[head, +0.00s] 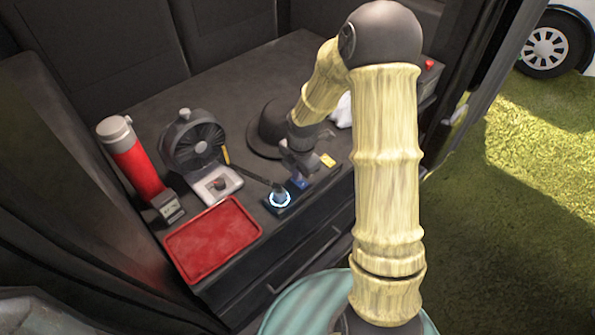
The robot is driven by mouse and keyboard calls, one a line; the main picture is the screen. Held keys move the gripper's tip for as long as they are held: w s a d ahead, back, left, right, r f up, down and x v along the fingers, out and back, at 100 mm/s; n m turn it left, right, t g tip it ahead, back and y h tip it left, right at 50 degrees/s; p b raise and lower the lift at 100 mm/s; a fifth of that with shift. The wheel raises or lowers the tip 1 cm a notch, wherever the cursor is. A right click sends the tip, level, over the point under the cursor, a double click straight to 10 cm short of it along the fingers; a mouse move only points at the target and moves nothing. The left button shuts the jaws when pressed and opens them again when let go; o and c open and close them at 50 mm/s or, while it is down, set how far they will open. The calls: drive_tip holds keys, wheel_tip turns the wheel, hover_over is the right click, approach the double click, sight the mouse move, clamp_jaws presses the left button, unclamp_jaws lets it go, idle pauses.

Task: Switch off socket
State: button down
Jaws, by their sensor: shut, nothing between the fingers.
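A small dark block with a glowing blue-white ring (280,199) sits near the front edge of the dark counter. It looks like the socket. A dark upright piece, perhaps a plug, stands in the ring, and a dark cord or rod runs from it toward the fan. Whether a separate switch is on it is too small to tell. My gripper (299,175) is just right of and behind the ring, low over the counter, shut and empty. Its tips overlap a small blue item (299,184), and I cannot tell if they touch it.
A red tray (213,240) lies at the counter's front left. A dark hat (266,128) and a yellow item (327,160) lie near my gripper. Drawers are below.

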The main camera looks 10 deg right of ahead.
sight(302, 184)
drive_tip(key=shift+f, duration=0.1)
drive_tip(key=shift+s, duration=0.1)
drive_tip(key=shift+s+d+p, duration=0.4)
drive_tip(key=shift+s, duration=0.15)
drive_tip(key=shift+r, duration=0.3)
wheel_tip(302, 184, up, 4)
drive_tip(key=p, duration=0.5)
drive_tip(key=shift+s+d+r, duration=0.15)
wheel_tip(302, 184, up, 9)
drive_tip(key=s+p, duration=0.1)
drive_tip(key=shift+d+r, duration=0.15)
drive_tip(key=shift+d, duration=0.05)
